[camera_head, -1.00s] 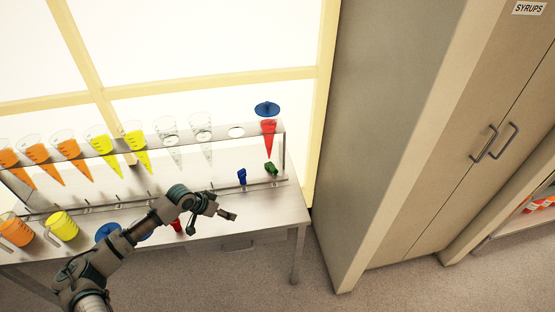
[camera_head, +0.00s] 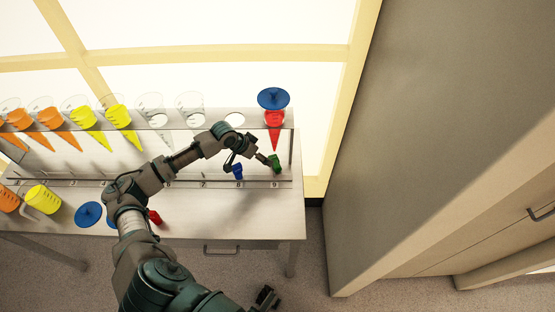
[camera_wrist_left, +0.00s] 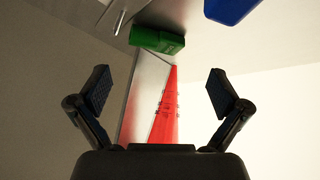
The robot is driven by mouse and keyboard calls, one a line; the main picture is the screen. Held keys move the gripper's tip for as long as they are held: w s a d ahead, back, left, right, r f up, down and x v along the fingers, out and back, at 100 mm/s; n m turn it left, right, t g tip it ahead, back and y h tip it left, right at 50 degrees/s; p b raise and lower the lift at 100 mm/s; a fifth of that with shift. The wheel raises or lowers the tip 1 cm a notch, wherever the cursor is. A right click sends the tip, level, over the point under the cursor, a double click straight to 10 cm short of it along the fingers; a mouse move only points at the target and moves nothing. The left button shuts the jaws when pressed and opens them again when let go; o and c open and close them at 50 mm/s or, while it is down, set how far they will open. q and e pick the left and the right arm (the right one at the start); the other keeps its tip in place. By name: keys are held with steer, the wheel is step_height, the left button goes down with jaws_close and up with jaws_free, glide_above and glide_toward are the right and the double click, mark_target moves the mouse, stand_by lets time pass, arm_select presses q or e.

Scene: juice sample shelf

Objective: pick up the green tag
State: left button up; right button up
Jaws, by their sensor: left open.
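The green tag (camera_head: 276,162) is at the right end of the shelf, just below the red-filled cone (camera_head: 274,137). My left gripper (camera_head: 263,160) is open, close beside the tag on its left. In the left wrist view the green tag (camera_wrist_left: 157,40) lies beyond and above the gap between the two spread fingers (camera_wrist_left: 160,92), with nothing between them gripped. What seems to be my right gripper (camera_head: 267,298) shows at the bottom edge; its jaws are too small to read.
A blue lid (camera_head: 273,98) sits above the red cone. Yellow (camera_head: 82,116) and orange cones line the rack. A tall cabinet (camera_head: 430,150) stands right.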

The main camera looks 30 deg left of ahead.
mark_target(275, 163)
arm_select(q)
steer(key=x, duration=0.3)
steer(key=shift+w+f+b, duration=0.1)
steer(key=shift+w+b, duration=0.05)
steer(key=shift+b, duration=0.15)
steer(key=shift+b+x, duration=0.4)
steer(key=shift+x, duration=0.8)
steer(key=shift+b+x, duration=0.3)
steer(key=shift+x, duration=0.75)
steer(key=shift+w+d+f, duration=0.1)
steer(key=shift+w+f, duration=0.05)
steer(key=shift+c, duration=1.2)
steer(key=c, duration=0.6)
steer(key=shift+c, duration=0.2)
arm_select(e)
steer(key=shift+t, duration=0.5)
steer(key=r, duration=0.5)
steer(key=shift+w+a, duration=0.15)
steer(key=shift+w, duration=0.25)
